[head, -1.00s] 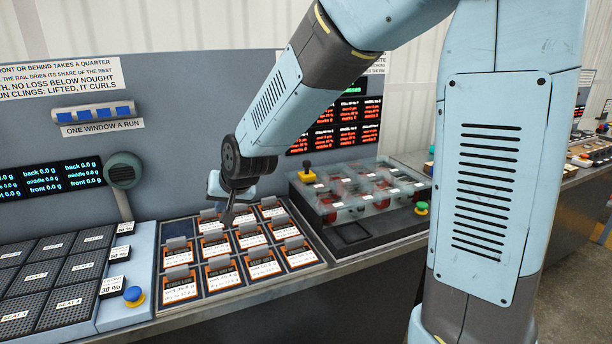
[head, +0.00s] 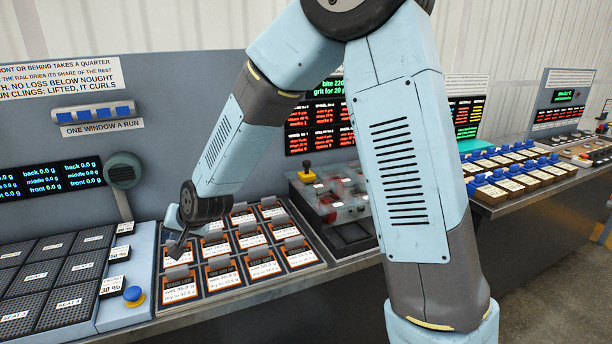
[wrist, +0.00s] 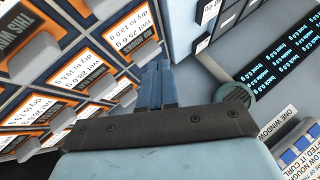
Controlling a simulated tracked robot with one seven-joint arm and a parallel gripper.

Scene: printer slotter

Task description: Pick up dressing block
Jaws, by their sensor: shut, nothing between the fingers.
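My gripper (head: 178,246) is shut and empty, low over the left part of a tray (head: 230,285) of orange-edged, white-labelled cards with grey tabs. In the wrist view its blue fingers (wrist: 155,85) are together with nothing between them, beside these cards (wrist: 75,75). Nothing in view is readably labelled as a dressing block. Tan blocks with blue tops and white labels (head: 510,183) stand in rows on the bench at the right, far from my gripper; I cannot tell whether one is the dressing block.
Dark ribbed pads (head: 60,270) fill a tray at the left, beside a blue button (head: 134,294) and a round grey device (head: 124,170) on a post. The floor at the right is clear.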

